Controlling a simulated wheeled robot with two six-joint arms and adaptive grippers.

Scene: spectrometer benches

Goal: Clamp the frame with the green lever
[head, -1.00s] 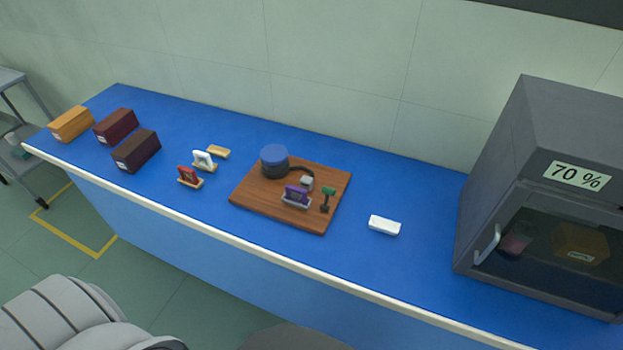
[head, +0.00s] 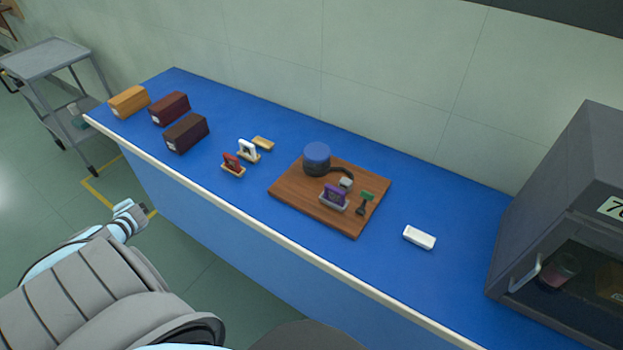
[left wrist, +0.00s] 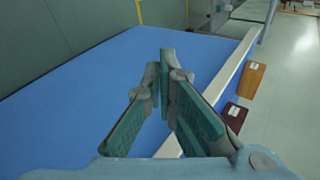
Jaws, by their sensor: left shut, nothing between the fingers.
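A purple frame (head: 334,194) stands upright in a pale grey holder (head: 333,206) on a brown wooden board (head: 300,199). The green lever (head: 367,195) is on a dark post to the right of the frame, on the same board. A blue-topped round device (head: 317,153) and a small white block (head: 346,182) are behind the frame. My left gripper (left wrist: 163,72) is shut and empty in the left wrist view, far from the board. My left arm shows at the lower left of the head view. My right gripper is in no view.
A red frame (head: 233,162) and a white frame (head: 248,150) stand left of the board. Several boxes (head: 187,132) are at the bench's left end. A white tray (head: 419,237) and a grey cabinet (head: 550,200) are right. The blue bench (head: 260,200) is otherwise mostly clear.

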